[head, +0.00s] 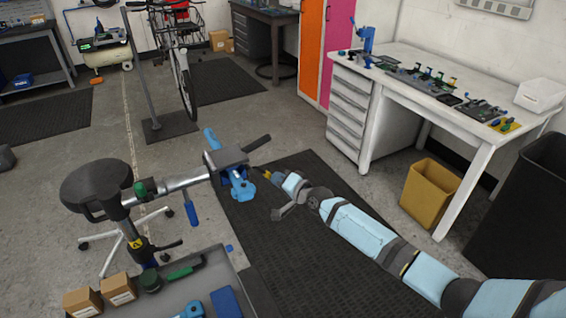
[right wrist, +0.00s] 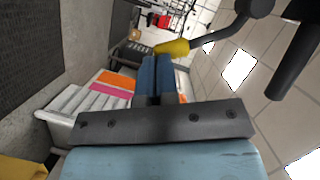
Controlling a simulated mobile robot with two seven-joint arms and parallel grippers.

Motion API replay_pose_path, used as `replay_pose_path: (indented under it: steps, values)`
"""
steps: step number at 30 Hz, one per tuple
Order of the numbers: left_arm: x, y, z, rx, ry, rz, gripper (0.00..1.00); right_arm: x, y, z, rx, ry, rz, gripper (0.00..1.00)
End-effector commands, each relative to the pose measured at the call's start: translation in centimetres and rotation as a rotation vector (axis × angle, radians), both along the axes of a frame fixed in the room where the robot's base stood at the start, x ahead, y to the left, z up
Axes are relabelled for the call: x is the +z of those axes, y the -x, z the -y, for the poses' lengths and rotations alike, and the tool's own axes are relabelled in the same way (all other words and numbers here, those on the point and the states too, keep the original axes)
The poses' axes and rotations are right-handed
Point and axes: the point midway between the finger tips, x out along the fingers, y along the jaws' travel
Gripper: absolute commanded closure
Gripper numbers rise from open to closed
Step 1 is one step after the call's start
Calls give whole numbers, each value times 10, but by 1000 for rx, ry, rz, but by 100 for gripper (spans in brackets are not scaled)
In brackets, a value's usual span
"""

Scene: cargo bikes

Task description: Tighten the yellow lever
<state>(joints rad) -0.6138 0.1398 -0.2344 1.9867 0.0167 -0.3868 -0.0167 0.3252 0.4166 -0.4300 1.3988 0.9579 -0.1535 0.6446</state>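The yellow lever (head: 265,175) shows as a small yellow piece just right of the clamp head (head: 226,158) on the repair stand. In the right wrist view the yellow lever (right wrist: 172,48) is the yellow end of a dark bent bar. It lies across the fingertips of my right gripper (right wrist: 157,62), touching them or very close. The two blue fingers are nearly together, with only a thin gap and nothing seen between them. In the head view my right gripper (head: 276,179) is right of the clamp head. My left gripper is not in view.
A blue-handled bar and a blue knob (head: 243,190) hang by the clamp. A round stool (head: 96,184) stands left. A table (head: 185,290) with boxes and tools is in front. A white workbench (head: 375,78) and yellow bin (head: 429,193) stand right. Dark mats cover the floor.

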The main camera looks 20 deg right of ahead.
Motion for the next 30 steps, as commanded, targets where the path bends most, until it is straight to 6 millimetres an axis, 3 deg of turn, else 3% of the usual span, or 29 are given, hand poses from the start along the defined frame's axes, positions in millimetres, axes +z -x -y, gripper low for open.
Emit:
replay_pose_path:
  steps: [2, 30]
  values:
    - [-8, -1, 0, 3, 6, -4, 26, -6, -1, -3, 0, -46, 1, 100]
    - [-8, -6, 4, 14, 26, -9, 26, -13, 1, -11, -1, -55, -3, 100]
